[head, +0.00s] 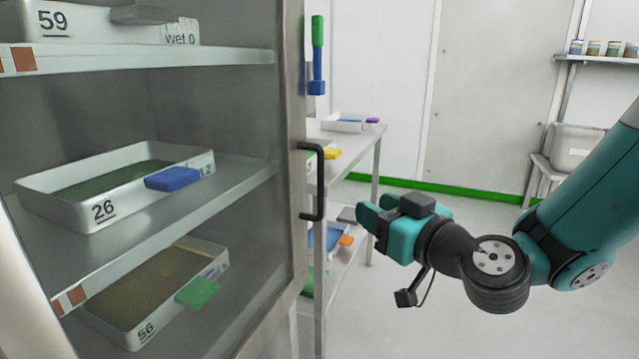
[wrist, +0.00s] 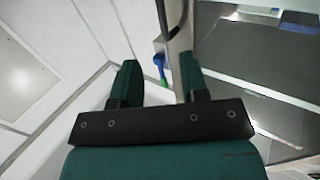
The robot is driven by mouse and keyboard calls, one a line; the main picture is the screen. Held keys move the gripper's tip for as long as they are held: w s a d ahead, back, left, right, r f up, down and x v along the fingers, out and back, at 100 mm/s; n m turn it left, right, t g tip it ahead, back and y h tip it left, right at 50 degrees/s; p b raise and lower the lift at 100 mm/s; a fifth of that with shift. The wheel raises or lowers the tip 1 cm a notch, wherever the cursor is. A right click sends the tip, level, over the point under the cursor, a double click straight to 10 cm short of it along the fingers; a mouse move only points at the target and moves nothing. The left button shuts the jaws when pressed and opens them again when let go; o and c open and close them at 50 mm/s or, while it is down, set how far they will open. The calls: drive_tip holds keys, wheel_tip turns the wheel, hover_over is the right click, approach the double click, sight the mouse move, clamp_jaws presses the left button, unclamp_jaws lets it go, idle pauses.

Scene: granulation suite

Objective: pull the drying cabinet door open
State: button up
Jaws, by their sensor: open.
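The drying cabinet door (head: 292,120) has a metal frame and a clear pane, and it looks shut. Shelves with trays show through it. Its black bar handle (head: 320,182) stands upright on the right edge of the frame. In the wrist view the handle (wrist: 163,14) is at the top, partly cut off, beside the metal door edge (wrist: 184,40). My gripper (head: 368,210) is open and empty, to the right of the handle's lower end and apart from it. In the wrist view the two teal fingers (wrist: 160,78) point up the picture, with nothing between them.
Inside are tray 26 (head: 100,212) with a blue tag, tray 56 (head: 130,333) and tray 59 (head: 90,33). Behind the handle a metal bench (head: 358,140) holds trays. A blue and green tool (head: 317,60) hangs above it. The floor (head: 380,310) around my gripper is clear.

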sight(323, 180)
drive_tip(key=p+x, duration=1.1)
drive_tip(key=x, duration=0.3)
drive_tip(key=shift+w+a+r, duration=0.15)
drive_tip(key=shift+w+a, duration=0.1)
drive_tip(key=shift+a, duration=0.1)
drive_tip(key=shift+w+a, duration=0.3)
drive_tip(key=shift+w, duration=0.1)
clamp_jaws()
